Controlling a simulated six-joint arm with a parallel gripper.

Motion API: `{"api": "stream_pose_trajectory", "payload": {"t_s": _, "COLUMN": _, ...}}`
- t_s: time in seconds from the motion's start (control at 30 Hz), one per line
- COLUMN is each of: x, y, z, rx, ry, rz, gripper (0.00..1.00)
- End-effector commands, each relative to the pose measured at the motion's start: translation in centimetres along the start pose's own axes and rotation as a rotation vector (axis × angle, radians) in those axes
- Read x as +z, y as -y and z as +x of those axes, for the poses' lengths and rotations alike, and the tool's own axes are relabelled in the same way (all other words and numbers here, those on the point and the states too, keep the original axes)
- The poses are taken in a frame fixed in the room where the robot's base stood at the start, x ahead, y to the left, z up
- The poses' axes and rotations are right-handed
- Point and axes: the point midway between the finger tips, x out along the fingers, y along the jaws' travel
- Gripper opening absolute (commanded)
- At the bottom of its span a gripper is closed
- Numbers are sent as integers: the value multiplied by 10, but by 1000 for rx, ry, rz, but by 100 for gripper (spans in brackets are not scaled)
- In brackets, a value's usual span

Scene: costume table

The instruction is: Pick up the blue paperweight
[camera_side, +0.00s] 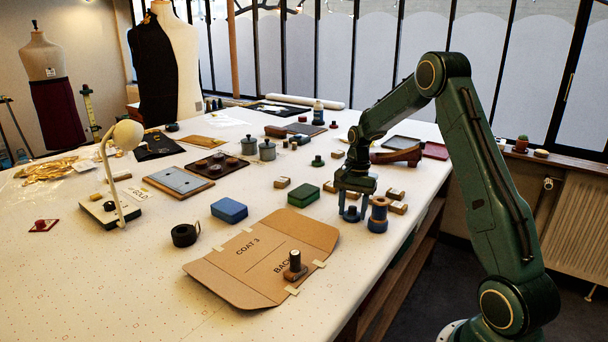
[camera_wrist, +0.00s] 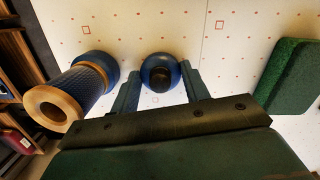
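The blue paperweight (camera_side: 351,215) is small and round with a dark knob on top. It stands upright on the white table near its right edge. My gripper (camera_side: 353,210) points down over it, one finger on each side. In the wrist view the paperweight (camera_wrist: 160,72) lies between the two fingertips (camera_wrist: 160,80), its far side beyond them. The fingers are apart, with what looks like a narrow gap at each side; contact is hard to tell. The paperweight appears to rest on the table.
A blue thread spool (camera_side: 378,214) with wooden ends stands close beside the right finger; it also shows in the wrist view (camera_wrist: 72,97). A green block (camera_side: 303,195) lies to the left. A brown card pattern (camera_side: 240,262) lies in front. Small wooden blocks (camera_side: 397,207) are behind the spool.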

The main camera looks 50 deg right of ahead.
Motion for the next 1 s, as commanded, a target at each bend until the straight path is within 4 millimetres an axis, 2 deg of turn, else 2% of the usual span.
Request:
{"api": "stream_pose_trajectory", "payload": {"t_s": 0.3, "x": 0, "y": 0, "z": -2, "rx": -1, "ry": -1, "rz": 0, "gripper": 15}}
{"api": "stream_pose_trajectory", "payload": {"t_s": 0.47, "x": 1, "y": 0, "z": -11, "rx": -2, "ry": -2, "rz": 0, "gripper": 15}}
{"api": "stream_pose_trajectory", "payload": {"t_s": 1.0, "x": 9, "y": 0, "z": -85, "rx": -4, "ry": -3, "rz": 0, "gripper": 15}}
